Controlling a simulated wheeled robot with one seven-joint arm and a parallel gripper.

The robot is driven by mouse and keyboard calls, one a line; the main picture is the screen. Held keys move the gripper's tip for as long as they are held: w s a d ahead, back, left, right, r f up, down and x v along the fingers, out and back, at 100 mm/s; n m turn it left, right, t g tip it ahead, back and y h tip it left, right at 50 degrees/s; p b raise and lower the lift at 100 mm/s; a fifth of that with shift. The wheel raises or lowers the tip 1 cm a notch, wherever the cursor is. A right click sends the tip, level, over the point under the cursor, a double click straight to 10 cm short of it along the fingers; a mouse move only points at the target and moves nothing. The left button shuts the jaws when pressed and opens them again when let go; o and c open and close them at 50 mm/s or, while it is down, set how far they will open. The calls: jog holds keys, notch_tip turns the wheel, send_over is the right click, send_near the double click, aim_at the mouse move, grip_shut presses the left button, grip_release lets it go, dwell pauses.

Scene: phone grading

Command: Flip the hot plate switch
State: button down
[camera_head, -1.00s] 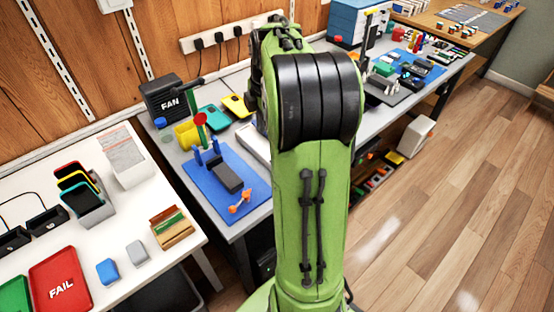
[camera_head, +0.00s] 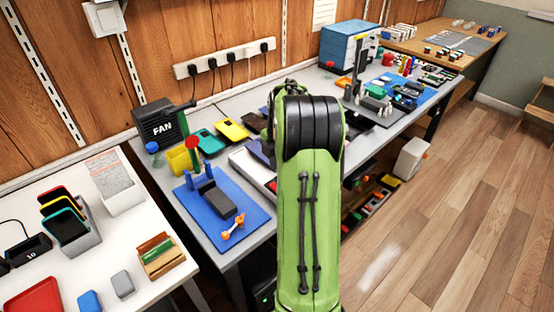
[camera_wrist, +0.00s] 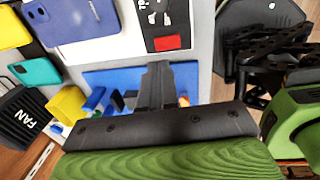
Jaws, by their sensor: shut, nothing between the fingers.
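My gripper (camera_wrist: 158,70) is shut with nothing in it, seen from behind in the wrist view. Its fingers overlap the blue mat and point toward a white box with a dark panel and a red patch (camera_wrist: 167,42). What seems to be the same pale box (camera_head: 243,160) lies right of the blue mat in the head view, partly hidden by my arm. I cannot tell whether this is the hot plate, and no switch lever is clear. My gripper is hidden behind my arm in the head view.
The blue mat (camera_head: 195,208) holds a dark block and an orange item. Phones, including a yellow one (camera_head: 231,129), lie behind. A black FAN box (camera_head: 165,124) stands at the back left. A power strip (camera_head: 223,59) is on the wall. Floor at right is clear.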

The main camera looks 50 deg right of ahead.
aim_at(273, 185)
jog(key=f, duration=0.2)
jog(key=f+b, duration=0.1)
jog(key=f, duration=0.1)
jog(key=w+f+b, duration=0.1)
jog(key=f, duration=0.2)
jog(key=shift+f, duration=0.1)
jog(key=shift+w+g+p, duration=0.1)
jog(key=shift+g+p, duration=0.2)
jog(key=shift+p, duration=0.55)
jog(key=shift+f+b, duration=0.15)
jog(key=shift+b, duration=0.2)
jog(key=shift+s, duration=0.85)
